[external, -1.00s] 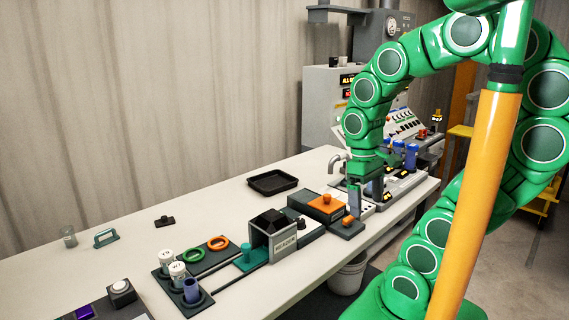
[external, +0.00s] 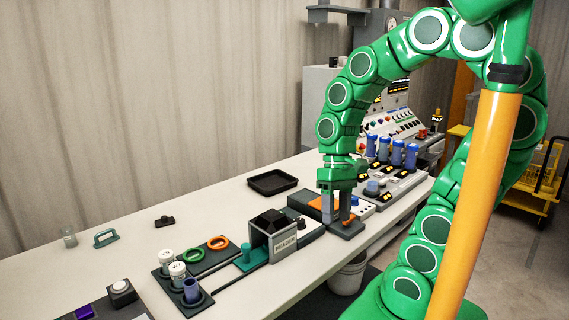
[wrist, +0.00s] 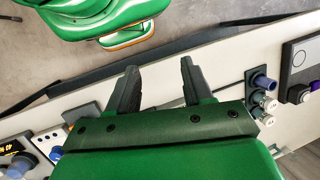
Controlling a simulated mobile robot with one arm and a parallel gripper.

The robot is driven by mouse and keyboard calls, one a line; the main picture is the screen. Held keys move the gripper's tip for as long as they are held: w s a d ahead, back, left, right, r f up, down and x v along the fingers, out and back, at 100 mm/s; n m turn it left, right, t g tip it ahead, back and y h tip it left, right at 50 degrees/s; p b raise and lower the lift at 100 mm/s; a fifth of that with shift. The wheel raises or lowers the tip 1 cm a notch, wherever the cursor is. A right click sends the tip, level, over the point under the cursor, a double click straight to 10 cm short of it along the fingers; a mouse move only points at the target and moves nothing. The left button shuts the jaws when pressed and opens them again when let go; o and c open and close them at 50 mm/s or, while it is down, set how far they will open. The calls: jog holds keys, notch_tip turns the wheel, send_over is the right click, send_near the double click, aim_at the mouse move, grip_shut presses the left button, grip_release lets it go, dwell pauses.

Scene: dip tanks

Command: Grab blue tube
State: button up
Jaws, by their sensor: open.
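An open-topped dark blue tube (external: 192,291) stands upright in the black rack (external: 166,286) at the front left of the bench. Two white-capped tubes stand behind it in the same rack. The blue tube also shows near the right edge of the wrist view (wrist: 263,82). Several taller blue cylinders (external: 397,154) stand at the far right end of the bench. My gripper (external: 336,212) points down with its fingers apart, over the block with the orange top, well to the right of the rack. In the wrist view its fingers (wrist: 158,80) hold nothing.
A grey box marked as a reader (external: 283,246) stands between my gripper and the rack. Orange and green rings (external: 218,243) lie beside the rack. A black tray (external: 272,183) lies farther back. A white bucket (external: 346,275) stands below the bench edge.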

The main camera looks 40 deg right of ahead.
jog(key=w+a+f+m+g+y, duration=0.1)
jog(key=w+a+m+y, duration=0.3)
jog(key=a, duration=0.6)
jog(key=w+a+f+m+g+y, duration=0.1)
jog(key=w+a+m+y, duration=0.2)
jog(key=w+a, duration=0.55)
jog(key=m+t+y, duration=0.2)
jog(key=m+y, duration=0.2)
jog(key=m, duration=0.3)
send_over(186, 288)
jog(key=d, duration=0.3)
jog(key=f, duration=0.5)
jog(key=shift+w+f, duration=0.3)
jog(key=shift+w, duration=0.05)
jog(key=shift+w+f+m, duration=0.2)
jog(key=shift+f+m, duration=0.1)
jog(key=shift+f, duration=3.5)
jog(key=shift+x, duration=1.55)
jog(key=shift+r, duration=0.1)
jog(key=c, duration=0.8)
